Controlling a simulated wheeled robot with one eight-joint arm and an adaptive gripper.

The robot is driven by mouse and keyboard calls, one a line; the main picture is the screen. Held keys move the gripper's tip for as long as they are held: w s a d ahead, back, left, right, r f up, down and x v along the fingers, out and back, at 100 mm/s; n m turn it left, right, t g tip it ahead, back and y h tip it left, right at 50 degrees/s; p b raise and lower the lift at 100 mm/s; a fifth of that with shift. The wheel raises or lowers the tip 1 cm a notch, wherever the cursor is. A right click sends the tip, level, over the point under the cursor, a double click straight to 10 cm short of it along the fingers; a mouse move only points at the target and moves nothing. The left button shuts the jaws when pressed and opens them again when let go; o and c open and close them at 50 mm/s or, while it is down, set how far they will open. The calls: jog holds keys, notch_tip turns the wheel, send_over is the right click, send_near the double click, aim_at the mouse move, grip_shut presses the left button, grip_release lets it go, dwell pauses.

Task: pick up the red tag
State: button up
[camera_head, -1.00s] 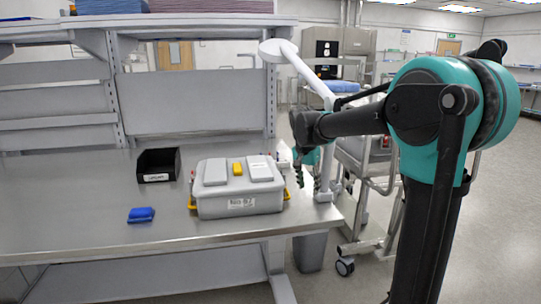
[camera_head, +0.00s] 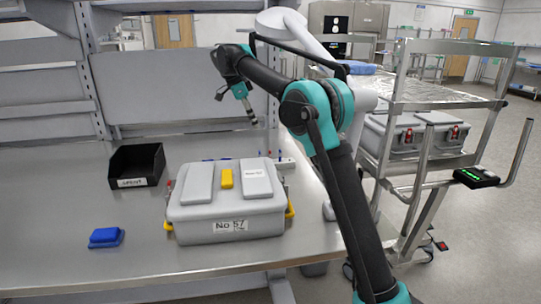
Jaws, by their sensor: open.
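No red tag can be made out with certainty. Tiny red and blue pieces (camera_head: 281,154) show at a white block (camera_head: 286,163) behind the grey lidded container (camera_head: 227,213) on the steel table. A small red spot (camera_head: 170,184) shows at the container's left side. They are too small to identify. My gripper (camera_head: 252,122) points down above the back right part of the container, well clear of the table. It looks empty; its fingers are small in view and count as open.
A black bin (camera_head: 136,166) and a blue object (camera_head: 105,237) sit left of the container on the table (camera_head: 60,200). A cart (camera_head: 440,105) with grey red-latched boxes (camera_head: 400,135) stands right of the table. Shelving uprights rise behind. The table's left part is clear.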

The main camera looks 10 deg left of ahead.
send_near(270, 155)
jog(key=f, duration=0.1)
jog(key=w+d+f, duration=0.1)
jog(key=f, duration=0.2)
jog(key=shift+w+d+f, duration=0.25)
jog(key=shift+w+d, duration=0.05)
jog(key=shift+w, duration=0.1)
jog(key=shift+x, duration=2.8)
jog(key=shift+s+a, duration=0.1)
jog(key=shift+s, duration=0.1)
jog(key=c, duration=0.8)
